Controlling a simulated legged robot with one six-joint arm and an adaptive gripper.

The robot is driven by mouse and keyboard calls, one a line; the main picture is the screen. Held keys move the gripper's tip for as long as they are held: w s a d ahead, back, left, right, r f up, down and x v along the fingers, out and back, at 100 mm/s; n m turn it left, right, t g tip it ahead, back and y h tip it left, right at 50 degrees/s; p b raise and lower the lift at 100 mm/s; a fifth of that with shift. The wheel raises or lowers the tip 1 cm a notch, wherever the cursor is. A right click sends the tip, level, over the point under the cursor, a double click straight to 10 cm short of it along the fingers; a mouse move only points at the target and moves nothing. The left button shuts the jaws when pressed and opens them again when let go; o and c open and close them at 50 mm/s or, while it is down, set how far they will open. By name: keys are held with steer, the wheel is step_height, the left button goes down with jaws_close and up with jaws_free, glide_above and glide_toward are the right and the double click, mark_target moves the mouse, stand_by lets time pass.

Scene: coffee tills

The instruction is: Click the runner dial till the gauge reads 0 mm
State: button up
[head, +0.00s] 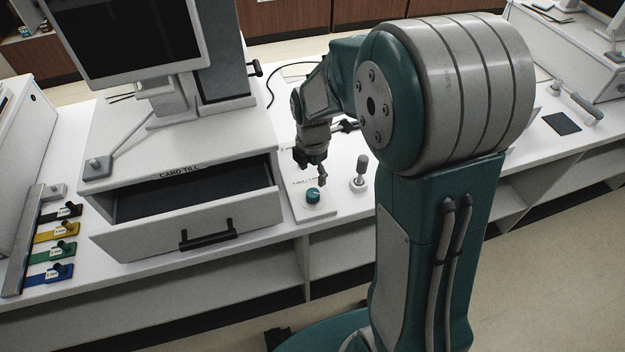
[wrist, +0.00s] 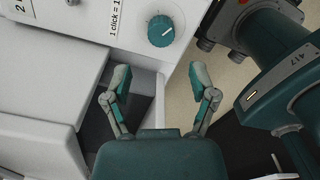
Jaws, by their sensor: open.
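The teal runner dial (head: 313,195) with a pale pointer line sits on a white plate beside the open drawer. In the wrist view the dial (wrist: 161,31) is beyond my fingertips, with a label reading "1 click = 1" to its left, cut off by the frame edge. My gripper (head: 314,174) hangs just above and behind the dial in the head view. In the wrist view my gripper (wrist: 160,78) is open, its two fingers wide apart with nothing between them. The fingers look clear of the dial. I can make out no gauge reading in either view.
The card till (head: 160,166) stands left of the dial with its drawer (head: 190,234) pulled open. A grey-knobbed lever (head: 360,170) stands upright just right of the dial. Several coloured tabs (head: 62,230) lie at the far left. The counter's front edge is close to the dial.

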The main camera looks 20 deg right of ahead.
mark_target(312, 192)
step_height(312, 192, down, 8)
steer(key=shift+r, duration=0.15)
steer(key=shift+c, duration=1.3)
steer(key=c, duration=0.4)
steer(key=n, duration=0.5)
steer(key=shift+n, duration=0.3)
steer(key=n, duration=0.6)
steer(key=o, duration=0.5)
steer(key=shift+o, duration=0.2)
